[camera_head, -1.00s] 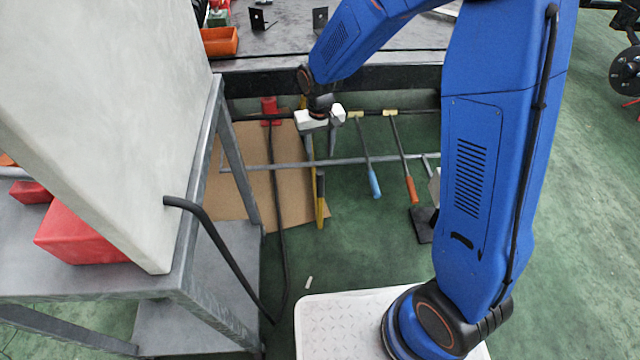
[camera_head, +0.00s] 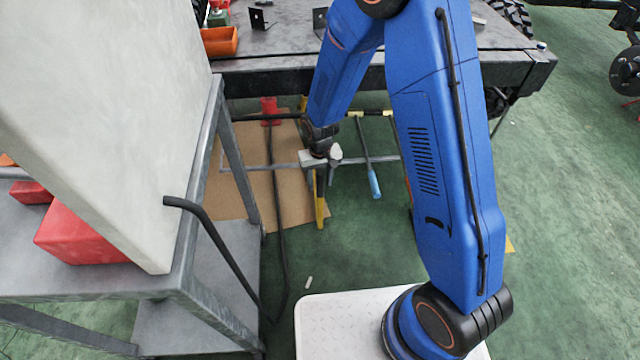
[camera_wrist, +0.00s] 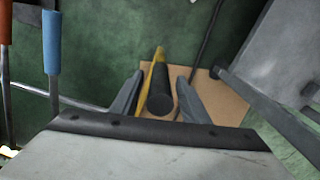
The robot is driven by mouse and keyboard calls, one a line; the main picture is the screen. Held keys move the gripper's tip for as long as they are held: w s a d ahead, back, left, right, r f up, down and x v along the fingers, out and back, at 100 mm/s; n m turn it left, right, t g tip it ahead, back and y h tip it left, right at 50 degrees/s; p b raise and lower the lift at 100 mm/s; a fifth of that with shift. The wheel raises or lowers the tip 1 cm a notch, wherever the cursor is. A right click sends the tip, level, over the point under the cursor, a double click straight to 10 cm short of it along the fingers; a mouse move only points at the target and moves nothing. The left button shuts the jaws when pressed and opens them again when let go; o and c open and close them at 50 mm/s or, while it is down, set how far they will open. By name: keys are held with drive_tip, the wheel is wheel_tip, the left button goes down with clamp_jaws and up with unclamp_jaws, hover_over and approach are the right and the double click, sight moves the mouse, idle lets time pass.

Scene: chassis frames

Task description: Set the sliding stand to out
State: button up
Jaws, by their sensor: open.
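What looks like the sliding stand is a low frame with a grey bar (camera_head: 245,167) under the workbench, with long-handled tools across it; which part slides is not clear. My gripper (camera_head: 320,168) points down over this frame, beside a yellow handle (camera_head: 320,208). In the wrist view my gripper (camera_wrist: 160,94) has its two fingers apart. A black cylinder (camera_wrist: 160,94) shows between them, with a yellow strip on its left. I cannot tell whether the fingers touch it. The head view hides this spot behind my gripper.
The workbench (camera_head: 480,62) stands above and behind. A grey side table (camera_head: 190,285) with a large pale panel (camera_head: 105,110) and red blocks is at left. A blue-handled tool (camera_head: 374,182) is right of my gripper. A black hose (camera_head: 222,243) hangs at left. Green floor is free at right.

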drive_tip(key=shift+f, duration=0.85)
